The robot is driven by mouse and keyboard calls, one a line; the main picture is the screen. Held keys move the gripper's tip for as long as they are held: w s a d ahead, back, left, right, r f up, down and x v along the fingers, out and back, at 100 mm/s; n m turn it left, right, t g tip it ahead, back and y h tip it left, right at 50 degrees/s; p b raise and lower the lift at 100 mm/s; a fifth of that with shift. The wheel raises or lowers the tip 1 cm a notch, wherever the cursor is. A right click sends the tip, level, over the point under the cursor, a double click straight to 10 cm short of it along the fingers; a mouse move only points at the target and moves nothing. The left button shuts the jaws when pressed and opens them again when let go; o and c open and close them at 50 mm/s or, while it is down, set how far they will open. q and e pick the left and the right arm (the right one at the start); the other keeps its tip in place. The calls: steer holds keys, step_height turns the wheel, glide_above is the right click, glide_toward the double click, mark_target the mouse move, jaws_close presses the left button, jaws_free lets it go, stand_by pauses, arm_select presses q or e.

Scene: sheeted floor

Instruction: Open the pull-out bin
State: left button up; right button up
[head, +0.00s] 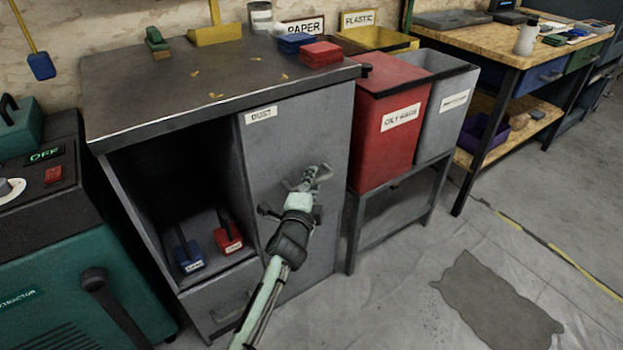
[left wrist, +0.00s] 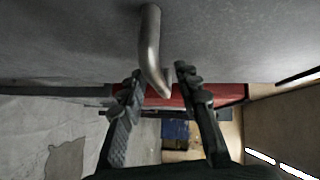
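The pull-out bin's grey front panel (head: 330,125) stands flush in the right half of the grey cabinet and carries a "DUST" label. Its curved metal handle (left wrist: 151,45) shows in the left wrist view, reaching down from the panel to between the fingertips. My left gripper (head: 303,184) is in front of the panel at the handle. In the left wrist view its two fingers (left wrist: 158,80) are apart, one on each side of the handle, with visible gaps. In the head view the gripper partly hides the handle. My right gripper is out of view.
Left of the panel is an open compartment with a blue brush (head: 188,255) and a red brush (head: 228,236). A green machine (head: 70,290) stands at left. A red bin (head: 390,130) stands close at right. Floor in front is mostly clear, with a dark patch (head: 495,300).

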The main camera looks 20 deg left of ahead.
arm_select(q)
jaws_close()
stand_by(0.5)
steer(key=shift+s+d, duration=0.1)
steer(key=shift+d, duration=0.05)
